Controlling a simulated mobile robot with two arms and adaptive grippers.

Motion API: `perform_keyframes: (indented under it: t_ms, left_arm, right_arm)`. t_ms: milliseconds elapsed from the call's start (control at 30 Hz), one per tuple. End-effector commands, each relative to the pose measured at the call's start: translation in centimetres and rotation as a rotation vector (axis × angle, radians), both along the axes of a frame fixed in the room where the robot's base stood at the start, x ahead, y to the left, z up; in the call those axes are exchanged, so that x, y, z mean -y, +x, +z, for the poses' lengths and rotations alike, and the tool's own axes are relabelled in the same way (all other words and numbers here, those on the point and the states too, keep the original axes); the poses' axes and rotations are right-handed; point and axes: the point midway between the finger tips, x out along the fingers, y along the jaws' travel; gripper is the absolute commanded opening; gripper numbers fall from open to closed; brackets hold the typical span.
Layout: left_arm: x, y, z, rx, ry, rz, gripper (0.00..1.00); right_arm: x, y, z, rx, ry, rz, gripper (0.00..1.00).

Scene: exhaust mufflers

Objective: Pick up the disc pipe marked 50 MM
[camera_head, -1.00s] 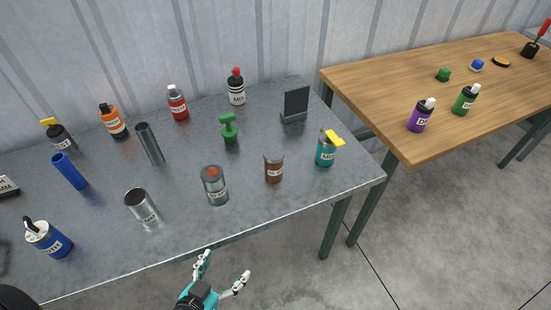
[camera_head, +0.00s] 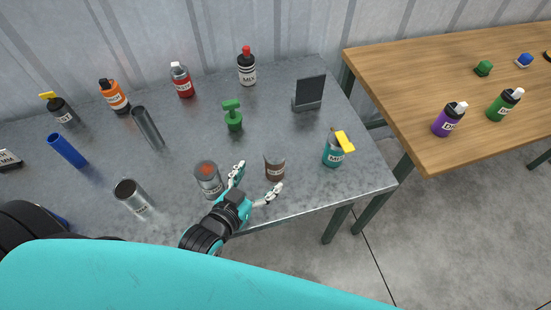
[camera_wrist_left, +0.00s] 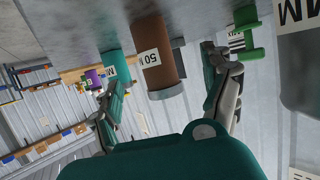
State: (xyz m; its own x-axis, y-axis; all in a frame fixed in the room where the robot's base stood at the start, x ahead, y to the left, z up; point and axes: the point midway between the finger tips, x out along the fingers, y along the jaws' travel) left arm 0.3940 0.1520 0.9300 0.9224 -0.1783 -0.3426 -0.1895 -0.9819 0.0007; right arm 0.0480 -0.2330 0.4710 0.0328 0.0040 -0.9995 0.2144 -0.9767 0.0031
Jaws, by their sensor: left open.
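The disc pipe marked 50 MM is a brown cylinder with a white label, standing on the grey table in the head view (camera_head: 274,166). In the left wrist view the brown pipe (camera_wrist_left: 153,62) appears between the spread fingers, with the label "50 M" readable. My left gripper (camera_head: 257,180) is open at the table's front edge, its fingers pointing toward the pipe. One fingertip is left of the pipe and the other lies in front of its lower part. I cannot tell whether either touches it. The gripper also shows in the left wrist view (camera_wrist_left: 162,74). My right gripper is not seen.
A grey cylinder with a red inside (camera_head: 208,179) stands close left of the gripper. A green part (camera_head: 233,116) and a dark stand (camera_head: 309,92) are behind. My teal arm covers the lower front.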

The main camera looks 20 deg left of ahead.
Motion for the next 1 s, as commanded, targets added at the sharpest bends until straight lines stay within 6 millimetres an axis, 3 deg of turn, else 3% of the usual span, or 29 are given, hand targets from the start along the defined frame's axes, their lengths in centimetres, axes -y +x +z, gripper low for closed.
perform_keyframes:
  t_ms: [100, 200, 300, 467, 700, 1000]
  left_arm:
    - [0.4, 1.9, -0.6, 0.0, 0.0, 0.0, 0.82]
    - [0.6, 2.7, -1.0, -0.001, 0.001, 0.0, 0.82]
    - [0.7, 3.1, -1.2, -0.001, 0.001, -0.001, 0.82]
    - [1.3, 4.6, -2.0, -0.002, 0.0, 0.0, 0.82]
    - [2.0, 7.1, -3.4, -0.001, 0.001, 0.0, 0.82]
    - [2.1, 7.4, -3.6, -0.001, 0.001, 0.0, 0.79]
  right_arm:
    - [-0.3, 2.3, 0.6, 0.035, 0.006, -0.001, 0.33]
    - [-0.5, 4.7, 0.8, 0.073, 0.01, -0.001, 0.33]
    - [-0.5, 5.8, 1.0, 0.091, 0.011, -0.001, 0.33]
    - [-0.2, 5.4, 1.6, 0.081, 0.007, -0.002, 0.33]
    - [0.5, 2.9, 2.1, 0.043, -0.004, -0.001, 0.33]
    - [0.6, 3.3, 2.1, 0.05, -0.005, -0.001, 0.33]
